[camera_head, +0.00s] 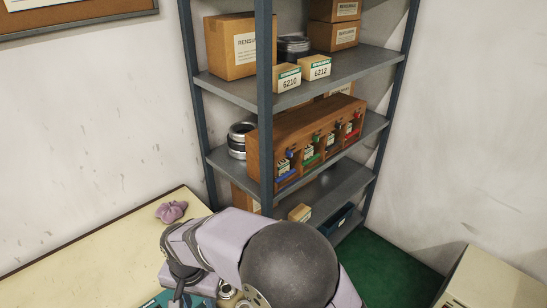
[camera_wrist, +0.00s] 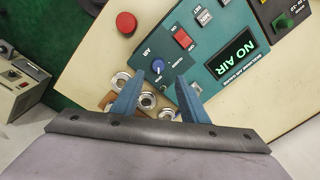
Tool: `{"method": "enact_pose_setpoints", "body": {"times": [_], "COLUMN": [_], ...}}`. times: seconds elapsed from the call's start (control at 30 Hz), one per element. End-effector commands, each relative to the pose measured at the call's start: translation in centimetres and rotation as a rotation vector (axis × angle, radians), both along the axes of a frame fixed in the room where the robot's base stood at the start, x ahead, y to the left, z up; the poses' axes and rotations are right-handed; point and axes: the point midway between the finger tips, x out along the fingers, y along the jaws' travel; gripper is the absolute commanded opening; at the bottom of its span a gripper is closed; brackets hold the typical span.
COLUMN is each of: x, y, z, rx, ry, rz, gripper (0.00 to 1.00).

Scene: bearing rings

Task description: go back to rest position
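My gripper (camera_wrist: 160,78) shows in the wrist view with its two blue fingers spread apart and nothing held between them. It is above the bench, over metal bearing rings (camera_wrist: 147,100) on a brown wooden holder (camera_wrist: 107,101). The fingers hide part of the holder and rings. In the head view my arm reaches over the bench at the bottom, and I cannot make out the fingertips clearly there. Some rings (camera_head: 228,292) show beside the arm.
A teal control panel (camera_wrist: 214,75) with a lit "NO AIR" display lies close to the fingers. A red button (camera_wrist: 126,23) is on the cream bench (camera_wrist: 93,60). A metal shelf (camera_head: 340,68) with boxes stands behind. A purple cloth (camera_head: 171,211) lies on the bench.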

Motion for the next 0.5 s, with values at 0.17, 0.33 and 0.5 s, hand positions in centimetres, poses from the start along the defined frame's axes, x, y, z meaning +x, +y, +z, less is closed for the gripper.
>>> {"method": "enact_pose_setpoints", "body": {"times": [0.17, 0.33, 0.5], "x": [-2.1, -5.9, -8.5], "y": [-2.5, -7.0, -13.5], "z": [-2.2, -4.1, -3.5], "rx": [-0.053, -0.105, -0.113], "ry": [0.037, 0.121, 0.189], "rz": [0.384, 0.708, 0.879], "gripper": [0.4, 0.4, 0.4]}}
